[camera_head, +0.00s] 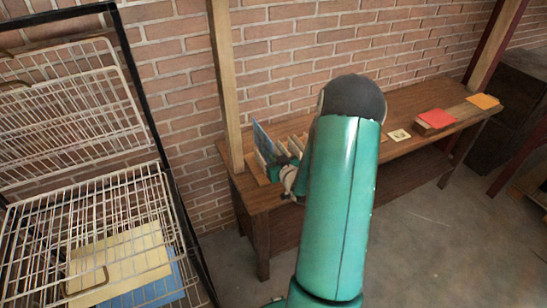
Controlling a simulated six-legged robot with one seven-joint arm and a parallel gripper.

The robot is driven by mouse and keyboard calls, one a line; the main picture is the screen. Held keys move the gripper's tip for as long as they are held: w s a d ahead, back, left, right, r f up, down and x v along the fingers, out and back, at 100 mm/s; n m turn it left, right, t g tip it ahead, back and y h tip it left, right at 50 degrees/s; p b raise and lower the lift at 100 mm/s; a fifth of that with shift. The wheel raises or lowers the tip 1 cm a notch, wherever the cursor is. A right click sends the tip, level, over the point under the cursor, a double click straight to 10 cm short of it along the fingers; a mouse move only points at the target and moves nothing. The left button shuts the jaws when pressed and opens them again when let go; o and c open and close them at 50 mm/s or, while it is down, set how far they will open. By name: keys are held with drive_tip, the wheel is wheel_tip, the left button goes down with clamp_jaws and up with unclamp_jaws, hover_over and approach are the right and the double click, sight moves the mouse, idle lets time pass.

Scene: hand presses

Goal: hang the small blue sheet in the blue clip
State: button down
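A small blue sheet (264,139) stands upright and slightly tilted at the left end of the wooden bench, among pale upright pieces (298,146). My teal arm crosses the middle of the view and hides part of the bench. My gripper (286,172) is small and partly hidden at the bench's left end, close to the lower right of the blue sheet. I cannot tell whether it touches or holds the sheet, or whether its fingers are open. I cannot make out a blue clip.
A wire drying rack (80,125) stands at the left, with a yellow sheet (120,262) and a larger blue sheet (150,292) low in it. The bench (400,160) carries a small framed card (399,135), a red sheet (437,118) and an orange sheet (483,101). Wooden posts rise behind.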

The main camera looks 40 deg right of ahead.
drive_tip(key=shift+f, duration=0.45)
drive_tip(key=c, duration=1.7)
unclamp_jaws()
drive_tip(key=shift+r, duration=0.15)
